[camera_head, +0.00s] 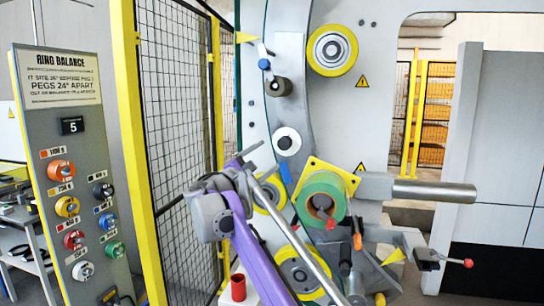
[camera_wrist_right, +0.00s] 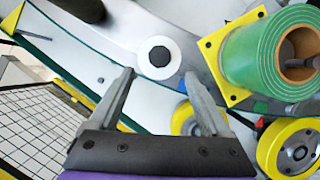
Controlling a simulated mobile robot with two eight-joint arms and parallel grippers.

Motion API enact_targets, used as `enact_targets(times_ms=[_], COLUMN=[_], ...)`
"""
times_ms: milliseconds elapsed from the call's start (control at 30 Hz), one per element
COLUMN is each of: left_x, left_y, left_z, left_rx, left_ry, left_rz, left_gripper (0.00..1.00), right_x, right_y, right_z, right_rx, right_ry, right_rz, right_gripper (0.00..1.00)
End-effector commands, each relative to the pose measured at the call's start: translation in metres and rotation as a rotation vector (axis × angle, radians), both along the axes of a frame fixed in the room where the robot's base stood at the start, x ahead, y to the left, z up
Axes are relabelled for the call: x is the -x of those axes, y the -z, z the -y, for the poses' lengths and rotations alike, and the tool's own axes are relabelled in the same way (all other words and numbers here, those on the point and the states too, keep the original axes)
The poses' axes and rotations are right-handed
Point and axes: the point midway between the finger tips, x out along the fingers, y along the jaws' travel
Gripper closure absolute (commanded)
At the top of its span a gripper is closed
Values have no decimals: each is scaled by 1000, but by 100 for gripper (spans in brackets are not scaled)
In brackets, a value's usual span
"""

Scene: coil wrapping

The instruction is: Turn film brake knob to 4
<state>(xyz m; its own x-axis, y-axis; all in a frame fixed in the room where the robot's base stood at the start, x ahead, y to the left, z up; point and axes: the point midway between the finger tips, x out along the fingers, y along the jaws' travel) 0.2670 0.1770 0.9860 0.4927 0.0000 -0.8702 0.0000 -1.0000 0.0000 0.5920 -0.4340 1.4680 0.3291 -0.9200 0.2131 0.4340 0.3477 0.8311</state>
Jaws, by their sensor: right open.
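A white round disc with a dark centre (camera_head: 285,142) is on the machine's grey curved panel. It looks like a knob or small roller, and I cannot read any numbers on it. It also shows in the right wrist view (camera_wrist_right: 144,55), just beyond my fingertips. My right gripper (camera_head: 270,155) is open, with its two grey fingers spread below and to the left of the disc. In the right wrist view the gripper (camera_wrist_right: 159,76) is empty, and I see no contact with the disc. No knob labelled film brake is readable. My left gripper is not in view.
A green roll (camera_head: 312,187) on a yellow plate sits right of the gripper, near a steel shaft (camera_head: 435,191). A yellow-framed mesh fence (camera_head: 175,90) stands left. The ring balance panel (camera_head: 60,150) has several coloured knobs and a display reading 5.

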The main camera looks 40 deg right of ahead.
Motion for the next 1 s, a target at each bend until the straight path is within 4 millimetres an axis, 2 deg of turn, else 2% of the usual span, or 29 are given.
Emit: enact_targets(times_ms=[567,667,767,833,967,1000], left_x=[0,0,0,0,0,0], left_y=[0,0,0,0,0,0], left_z=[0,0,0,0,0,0], left_rx=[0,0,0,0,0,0], left_ry=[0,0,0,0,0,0], left_rz=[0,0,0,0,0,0], left_gripper=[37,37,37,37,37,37], right_x=[1,6,19,36,75,88], right_y=[0,6,27,53,119,141], right_z=[-3,-3,-4,-8,-25,-33], right_rx=[-1,-29,-128,-242,-504,-588], right_ry=[1,-2,-10,-19,-31,-33], right_rz=[1,7,29,57,121,144], right_gripper=[19,19,19,19,19,19])
